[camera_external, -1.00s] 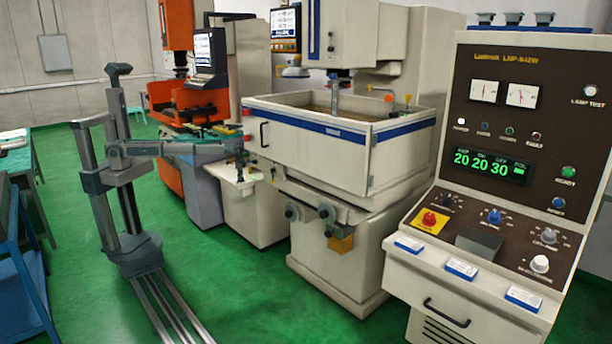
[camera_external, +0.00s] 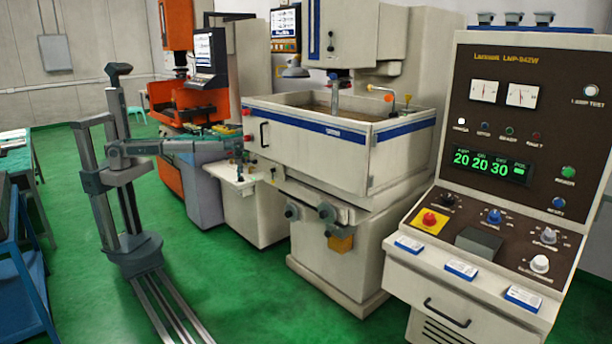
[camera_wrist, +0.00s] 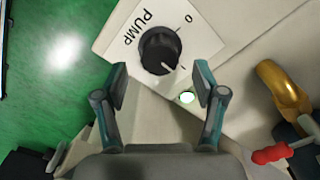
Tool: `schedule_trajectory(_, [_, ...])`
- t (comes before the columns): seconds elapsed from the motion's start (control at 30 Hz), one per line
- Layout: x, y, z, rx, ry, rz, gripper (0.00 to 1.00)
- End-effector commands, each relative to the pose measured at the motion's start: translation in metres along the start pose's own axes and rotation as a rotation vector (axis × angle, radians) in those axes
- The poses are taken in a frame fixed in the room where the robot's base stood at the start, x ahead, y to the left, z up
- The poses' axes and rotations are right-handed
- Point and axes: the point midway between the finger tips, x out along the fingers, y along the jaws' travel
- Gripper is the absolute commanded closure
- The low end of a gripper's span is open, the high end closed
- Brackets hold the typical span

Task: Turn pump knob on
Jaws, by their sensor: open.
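The pump knob (camera_wrist: 159,51) is round and black, on a white plate marked PUMP (camera_wrist: 141,27), in the wrist view. Its white pointer line points to the lower right in that picture, away from the 0 mark. I see no clear contact with the knob. In the external view, the end of my arm is over the white side cabinet (camera_external: 238,190); the knob there is too small to make out.
A brass-coloured curved pipe (camera_wrist: 283,90) and a red-tipped lever (camera_wrist: 270,155) lie at the right of the wrist view. The machine tank (camera_external: 310,150) stands right of my arm, and a control console (camera_external: 500,150) at far right. Green floor is clear around my rail.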

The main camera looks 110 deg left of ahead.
Motion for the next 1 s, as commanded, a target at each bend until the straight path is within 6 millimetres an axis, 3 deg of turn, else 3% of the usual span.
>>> schedule_trajectory(0.2, [-0.045,0.0,0.0,0.0,0.003,-0.001,0.3])
schedule_trajectory(0.4, [-0.075,0.0,0.0,0.0,0.001,0.0,0.3])
schedule_trajectory(0.6, [-0.087,0.0,0.0,0.0,0.001,0.0,0.3])
schedule_trajectory(1.0, [-0.088,0.0,0.0,0.001,0.0,0.0,0.3])
